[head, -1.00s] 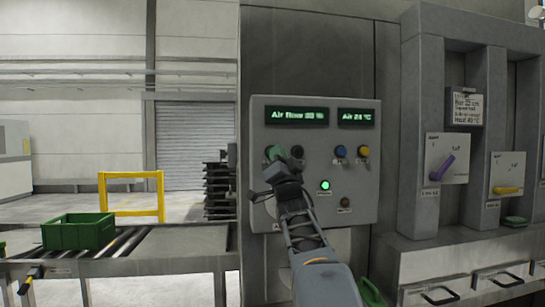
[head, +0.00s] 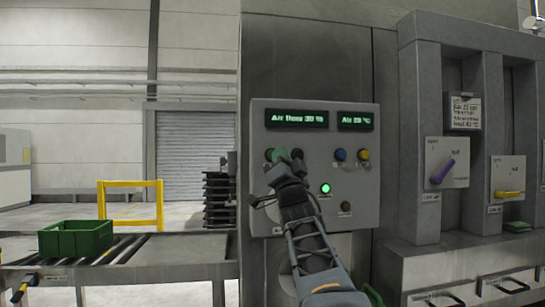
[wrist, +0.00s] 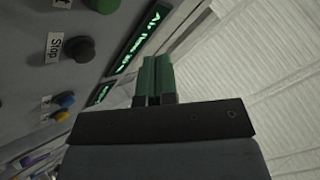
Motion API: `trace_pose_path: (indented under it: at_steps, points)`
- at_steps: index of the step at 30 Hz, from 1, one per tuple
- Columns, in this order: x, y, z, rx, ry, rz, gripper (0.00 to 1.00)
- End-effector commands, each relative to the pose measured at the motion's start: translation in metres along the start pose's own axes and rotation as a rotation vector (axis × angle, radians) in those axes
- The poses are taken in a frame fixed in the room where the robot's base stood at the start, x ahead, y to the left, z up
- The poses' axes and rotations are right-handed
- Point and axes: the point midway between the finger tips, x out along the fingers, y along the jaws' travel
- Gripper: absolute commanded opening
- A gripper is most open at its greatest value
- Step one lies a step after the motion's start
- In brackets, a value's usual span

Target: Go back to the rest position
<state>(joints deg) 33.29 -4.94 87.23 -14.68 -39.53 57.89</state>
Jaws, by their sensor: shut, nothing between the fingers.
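My gripper (head: 281,156) is in front of the left part of the grey control panel (head: 322,219), beside the dark Stop button (head: 297,154). Its green fingers (wrist: 152,80) are together with nothing between them. In the wrist view they point past the panel's edge, apart from the Stop button (wrist: 78,50) and a green button (wrist: 104,5). In the head view the gripper and arm hide part of the panel's lower left. A green lamp (head: 325,188) is lit on the panel.
Blue (head: 340,154) and yellow (head: 363,154) knobs are on the panel's right, under lit displays (head: 297,118). Grey housings with a purple lever (head: 443,171) and a yellow lever (head: 507,194) stand right. A green crate (head: 76,238) sits on rollers at left, near a yellow barrier (head: 130,184).

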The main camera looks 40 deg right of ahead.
Motion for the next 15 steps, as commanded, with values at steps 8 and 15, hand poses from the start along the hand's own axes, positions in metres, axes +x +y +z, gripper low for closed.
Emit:
trace_pose_path:
  at_steps: [8, 15]
  points:
    - [0.0, 0.0001, 0.0001, 0.0, 0.0, 0.0, 0.0]
    - [-0.0003, 0.009, 0.0055, -0.077, -0.032, 0.048, 0.0]
